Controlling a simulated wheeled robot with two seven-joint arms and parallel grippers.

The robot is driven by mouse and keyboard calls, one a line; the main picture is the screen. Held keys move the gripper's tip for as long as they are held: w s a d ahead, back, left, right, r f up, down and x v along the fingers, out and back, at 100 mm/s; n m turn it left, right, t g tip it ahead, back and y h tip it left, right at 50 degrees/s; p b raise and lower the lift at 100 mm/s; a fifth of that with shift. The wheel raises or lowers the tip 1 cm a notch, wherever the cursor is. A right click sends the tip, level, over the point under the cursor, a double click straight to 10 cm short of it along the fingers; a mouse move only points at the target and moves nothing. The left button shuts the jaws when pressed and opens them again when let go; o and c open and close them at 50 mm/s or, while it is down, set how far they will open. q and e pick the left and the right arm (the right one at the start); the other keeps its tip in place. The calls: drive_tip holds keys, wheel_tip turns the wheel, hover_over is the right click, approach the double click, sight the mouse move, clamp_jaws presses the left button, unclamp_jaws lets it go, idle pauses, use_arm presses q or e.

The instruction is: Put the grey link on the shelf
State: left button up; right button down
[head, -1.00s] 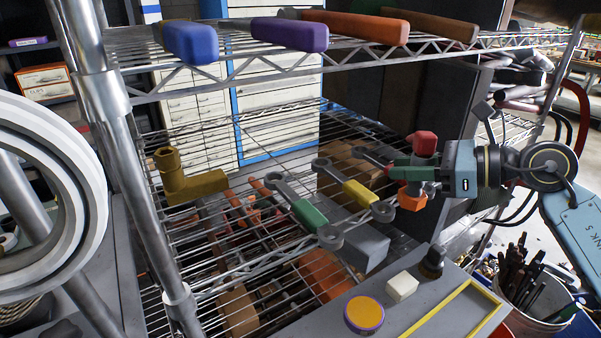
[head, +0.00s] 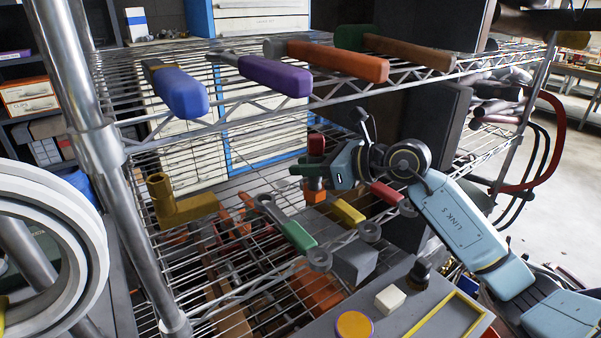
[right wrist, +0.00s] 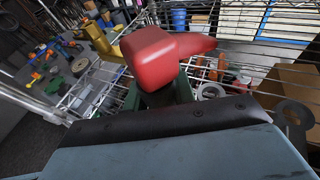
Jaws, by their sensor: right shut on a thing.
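My right gripper (head: 316,172) is over the middle shelf, its green fingers shut on an upright piece (head: 316,143) with a red top and an orange lower end. In the right wrist view the red top (right wrist: 160,52) has a bent shape; what lies between the fingers is mostly hidden. Three links with grey ring ends lie on the shelf (head: 245,288): one green in the middle (head: 298,236), one yellow (head: 347,211), one red (head: 387,192). No wholly grey link stands out. My left gripper is not in view.
A mustard elbow pipe (head: 185,207) is on the middle shelf at left. Blue (head: 180,92), purple (head: 275,76), orange and brown handles lie on the upper shelf. A grey block (head: 353,262) is at the front, near a grey panel with a yellow-orange button (head: 354,325).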

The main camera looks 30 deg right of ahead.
drive_tip(key=f, duration=0.2)
drive_tip(key=w+a+f, duration=0.1)
drive_tip(key=shift+f, duration=0.3)
drive_tip(key=shift+f, duration=0.15)
drive_tip(key=c, duration=1.2)
unclamp_jaws()
drive_tip(key=shift+o, duration=0.2)
